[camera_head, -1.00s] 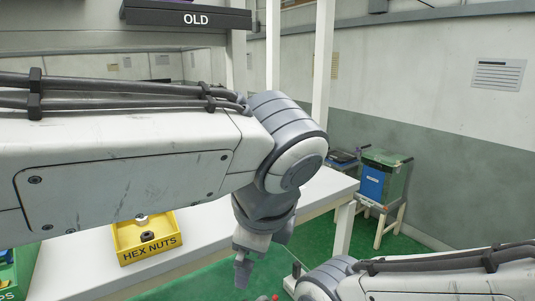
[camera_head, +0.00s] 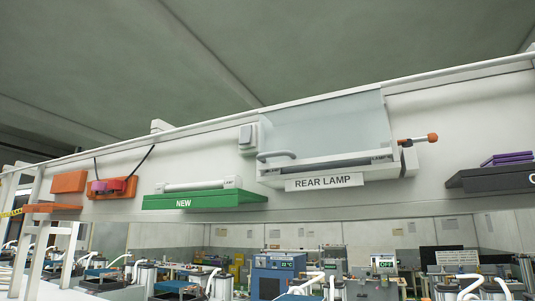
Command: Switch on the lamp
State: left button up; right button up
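The rear lamp fixture (camera_head: 310,178) is high on the white wall panel, above a "REAR LAMP" label. It holds a dark tube (camera_head: 335,164) marked "LAMP". A translucent panel (camera_head: 325,125) is above the tube; I cannot tell if it is raised or closed. A pale switch box (camera_head: 248,138) is left of the fixture, and an orange-tipped lever (camera_head: 418,139) sticks out at the right. A white tube (camera_head: 195,185) marked "LAMP" lies on the green "NEW" shelf (camera_head: 205,201). Neither gripper is in view.
A dark shelf (camera_head: 490,178) with purple pieces is at the right edge. Orange holders (camera_head: 110,187) are at the left. Below, a cluttered room shows, with a blue box (camera_head: 277,275) and a small sign (camera_head: 383,262) reading "OFF".

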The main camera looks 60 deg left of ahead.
aim_at(246, 132)
jog(key=u, duration=4.05)
jog(key=i, duration=0.85)
jog(key=z, duration=2.25)
